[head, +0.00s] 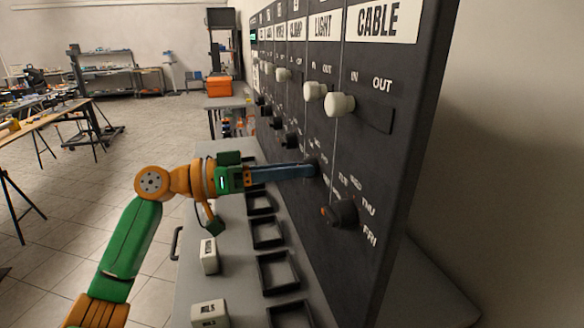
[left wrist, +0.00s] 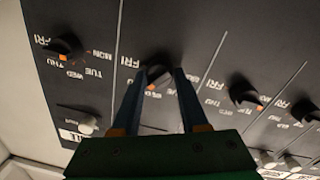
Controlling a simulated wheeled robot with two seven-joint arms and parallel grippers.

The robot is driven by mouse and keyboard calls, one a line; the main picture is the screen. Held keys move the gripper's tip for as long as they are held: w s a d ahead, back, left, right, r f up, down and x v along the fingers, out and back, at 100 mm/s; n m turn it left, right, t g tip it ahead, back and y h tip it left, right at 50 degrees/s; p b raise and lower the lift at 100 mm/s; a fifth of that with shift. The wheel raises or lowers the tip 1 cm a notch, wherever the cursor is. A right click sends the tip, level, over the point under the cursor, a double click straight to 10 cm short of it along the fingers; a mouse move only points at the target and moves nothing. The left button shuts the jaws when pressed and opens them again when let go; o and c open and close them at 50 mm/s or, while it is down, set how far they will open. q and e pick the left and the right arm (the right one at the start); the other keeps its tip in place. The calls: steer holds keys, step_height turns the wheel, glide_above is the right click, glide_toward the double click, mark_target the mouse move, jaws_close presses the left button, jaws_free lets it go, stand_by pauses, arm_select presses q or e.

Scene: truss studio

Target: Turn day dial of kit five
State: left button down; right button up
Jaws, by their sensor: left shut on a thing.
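The black wall panel (head: 360,130) has columns headed LIGHT (head: 322,26) and CABLE (head: 378,22). The dark day dial (left wrist: 158,70) in the LIGHT column sits between the fingers of my left gripper (left wrist: 157,76). The gripper is shut on this dial, one finger on each side. In the left wrist view its orange mark points towards the lettering that looks like WED. In the head view my left gripper (head: 312,170) reaches the panel from the left, and its fingers mostly hide the dial. My right gripper is not in view.
The CABLE day dial (head: 341,214) is to the right, with a pale knob (head: 340,104) above it. More dark dials (head: 291,139) lie further along. Below are black open trays (head: 278,272) and white labelled blocks (head: 209,255) on a grey bench.

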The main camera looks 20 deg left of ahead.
arm_select(q)
steer(key=shift+s+f+n+t+p, duration=0.1)
steer(key=shift+n+t+p, duration=0.35)
steer(key=shift+n+p, duration=4.5)
steer(key=shift+n+t+p, duration=0.45)
steer(key=shift+n+p, duration=1.05)
steer(key=shift+n, duration=6.75)
steer(key=shift+y, duration=0.3)
steer(key=shift+c, duration=2.2)
jaws_free()
steer(key=shift+d, duration=0.15)
